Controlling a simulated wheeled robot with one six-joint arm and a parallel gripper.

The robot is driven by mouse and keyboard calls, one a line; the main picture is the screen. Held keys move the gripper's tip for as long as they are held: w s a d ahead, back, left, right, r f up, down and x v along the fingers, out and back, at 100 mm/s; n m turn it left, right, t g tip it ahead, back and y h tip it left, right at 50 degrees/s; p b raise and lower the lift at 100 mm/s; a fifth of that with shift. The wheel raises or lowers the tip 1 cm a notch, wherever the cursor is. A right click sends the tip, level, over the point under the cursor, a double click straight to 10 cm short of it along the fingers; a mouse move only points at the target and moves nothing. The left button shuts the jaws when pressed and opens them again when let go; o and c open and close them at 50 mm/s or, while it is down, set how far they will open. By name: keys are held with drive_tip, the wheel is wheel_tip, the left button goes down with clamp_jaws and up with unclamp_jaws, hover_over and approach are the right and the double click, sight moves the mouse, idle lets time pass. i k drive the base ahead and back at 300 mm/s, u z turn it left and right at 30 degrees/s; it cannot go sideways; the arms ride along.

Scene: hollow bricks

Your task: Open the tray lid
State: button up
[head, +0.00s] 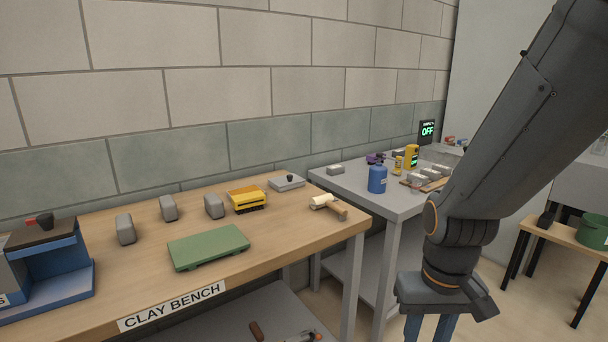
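A flat grey tray (287,185) with a small black knob on top sits at the back right of the wooden clay bench, against the wall. Its top looks closed, but it is small and I cannot make out a lid edge or hinge. My gripper (430,329) hangs in front of the grey table, well to the right of the tray and nearer the camera. Its two blue fingers point down and stand apart, with nothing seen between them. The fingertips are cut off by the bottom of the picture.
On the clay bench (313,248) are a green board (208,247), several grey hollow bricks (214,206), a yellow box (247,199), a mallet (328,206) and a blue press (50,265). The grey table (335,183) holds a blue bottle (377,179) and other items. Space lies between mallet and green board.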

sight(285, 180)
drive_tip(key=z, duration=0.45)
drive_tip(key=k, duration=0.55)
drive_tip(key=z, duration=0.75)
drive_tip(key=i, duration=1)
drive_tip(key=u, duration=0.55)
drive_tip(key=i, duration=0.75)
drive_tip(key=u, duration=0.7)
